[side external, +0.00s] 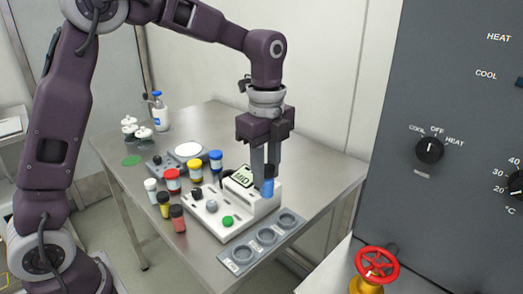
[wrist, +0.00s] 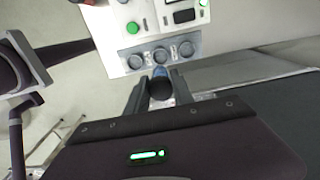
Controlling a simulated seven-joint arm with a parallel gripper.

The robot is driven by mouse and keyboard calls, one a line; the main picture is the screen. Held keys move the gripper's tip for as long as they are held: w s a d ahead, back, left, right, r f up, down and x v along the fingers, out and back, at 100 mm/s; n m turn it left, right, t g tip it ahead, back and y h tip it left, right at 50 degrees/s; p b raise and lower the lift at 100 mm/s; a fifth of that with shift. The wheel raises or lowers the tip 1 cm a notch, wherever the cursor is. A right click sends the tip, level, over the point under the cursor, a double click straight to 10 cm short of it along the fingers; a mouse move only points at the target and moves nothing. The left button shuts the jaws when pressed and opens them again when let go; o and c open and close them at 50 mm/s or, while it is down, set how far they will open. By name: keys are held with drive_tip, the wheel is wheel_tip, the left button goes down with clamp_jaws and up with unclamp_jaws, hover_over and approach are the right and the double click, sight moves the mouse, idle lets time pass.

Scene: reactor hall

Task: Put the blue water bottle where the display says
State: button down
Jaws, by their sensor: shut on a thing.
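My gripper (side external: 266,176) is shut on the blue water bottle (side external: 268,188), above the table beside the right end of the white console. In the wrist view the bottle (wrist: 160,72) shows as a dark round end with some blue beyond it, between the fingers (wrist: 161,91). The display (side external: 240,177) on the console reads "MID". A grey holder (side external: 238,258) with three round sockets in a row lies in front of the console. Its middle socket (side external: 267,236) looks empty, as do the outer two. The holder also shows in the wrist view (wrist: 147,58), just beyond the bottle.
The console (side external: 263,207) carries several knobs, including a green one (side external: 228,221). A wash bottle (side external: 160,114) stands at the back. A red valve wheel (side external: 377,264) is at front right.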

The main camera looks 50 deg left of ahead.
sight(266, 194)
wheel_tip(266, 194, down, 12)
drive_tip(key=shift+f, duration=0.15)
idle(0.5)
drive_tip(key=shift+f, duration=0.5)
idle(1.5)
drive_tip(key=c, duration=0.5)
unclamp_jaws()
drive_tip(key=shift+r, duration=3.5)
